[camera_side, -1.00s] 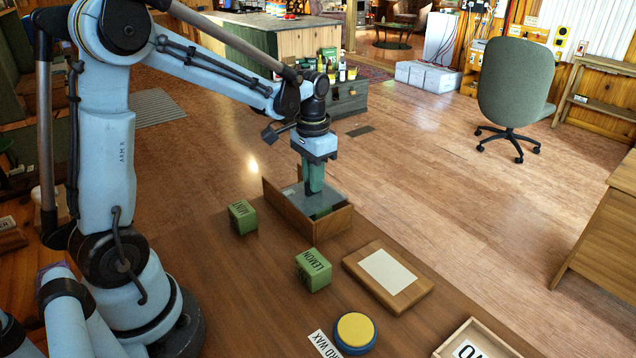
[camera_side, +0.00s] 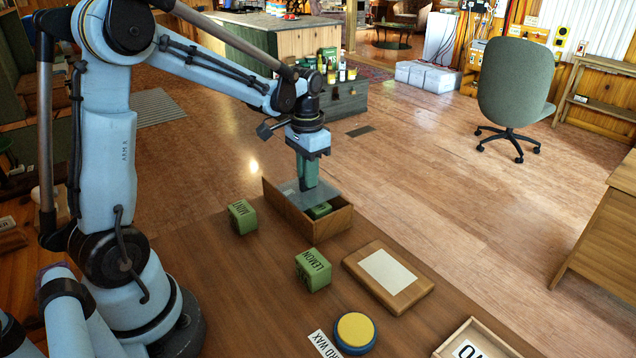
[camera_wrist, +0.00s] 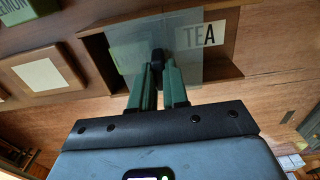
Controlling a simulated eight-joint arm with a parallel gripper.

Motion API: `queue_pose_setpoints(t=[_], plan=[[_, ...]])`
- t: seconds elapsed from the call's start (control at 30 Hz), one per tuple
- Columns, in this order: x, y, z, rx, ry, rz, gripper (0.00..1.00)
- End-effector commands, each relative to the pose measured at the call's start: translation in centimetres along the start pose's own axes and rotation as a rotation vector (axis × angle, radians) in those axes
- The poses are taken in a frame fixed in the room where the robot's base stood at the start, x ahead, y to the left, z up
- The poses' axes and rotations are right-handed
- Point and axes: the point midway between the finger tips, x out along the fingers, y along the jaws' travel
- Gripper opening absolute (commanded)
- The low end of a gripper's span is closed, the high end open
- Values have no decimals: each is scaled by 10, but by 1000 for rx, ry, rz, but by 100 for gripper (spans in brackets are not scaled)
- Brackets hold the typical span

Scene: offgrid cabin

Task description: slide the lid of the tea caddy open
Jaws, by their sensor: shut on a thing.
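The tea caddy (camera_side: 318,228) is a wooden box at the far edge of the table. Its grey, see-through lid (camera_side: 288,191) is partly drawn back to the left, so the right part of the box is open. A green block (camera_side: 320,210) shows inside. My gripper (camera_side: 306,186) stands upright over the lid, its fingers shut on a dark knob. In the wrist view the gripper (camera_wrist: 160,82) closes around the lid knob (camera_wrist: 158,58), on the pale lid (camera_wrist: 128,45). A TEA label (camera_wrist: 201,33) shows there beside the knob.
Green MINT (camera_side: 242,216) and LEMON (camera_side: 313,269) blocks stand in front of the caddy. A wooden board with a blank pale panel (camera_side: 388,277), a yellow-topped blue tin (camera_side: 355,332) and a shallow tray (camera_side: 478,340) lie nearer. Bare tabletop lies between them.

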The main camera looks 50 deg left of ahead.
Motion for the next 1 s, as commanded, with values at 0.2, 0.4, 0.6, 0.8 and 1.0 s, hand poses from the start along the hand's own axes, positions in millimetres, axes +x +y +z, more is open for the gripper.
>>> queue_pose_setpoints(t=[0.2, 0.4, 0.6, 0.8, 1.0], plan=[[0, -7, 0, -1, 1, 0, 0], [0, -16, -1, -1, 1, 0, 0], [0, -20, 0, 0, 1, 0, 0], [0, -20, 0, 0, 1, 0, 0], [0, -24, 0, -1, 1, 0, 0]])
